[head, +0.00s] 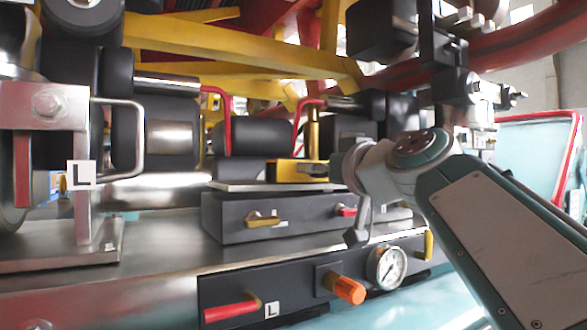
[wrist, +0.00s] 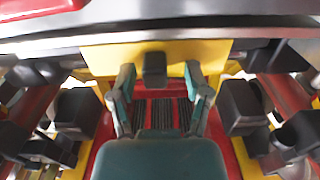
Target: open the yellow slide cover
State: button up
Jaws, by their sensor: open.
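In the wrist view, a wide yellow panel (wrist: 205,54), which looks like the slide cover, spans the upper middle. A dark block-shaped handle (wrist: 155,69) stands out from its centre. My gripper (wrist: 160,75) is open, with one teal finger on each side of the handle. Gaps show between the fingers and the handle; I cannot tell how far apart they are in depth. In the head view, a yellow piece with a dark part (head: 285,172), probably the same cover, sits on a grey ledge left of my wrist.
A dark box with a yellow lever (head: 262,219) lies below the ledge. A front panel carries a red handle (head: 231,311), an orange knob (head: 347,289) and a gauge (head: 388,267). Black rollers (head: 253,137) and yellow beams (head: 240,65) crowd the space behind.

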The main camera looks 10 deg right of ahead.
jog(key=shift+d, duration=0.25)
grip_shut()
jog(key=w+d, duration=0.3)
jog(key=d, duration=0.8)
jog(key=shift+w+d+f, duration=0.15)
jog(key=shift+w+d, duration=0.15)
jog(key=shift+w, duration=0.05)
grip_release()
jog(key=shift+a, duration=0.15)
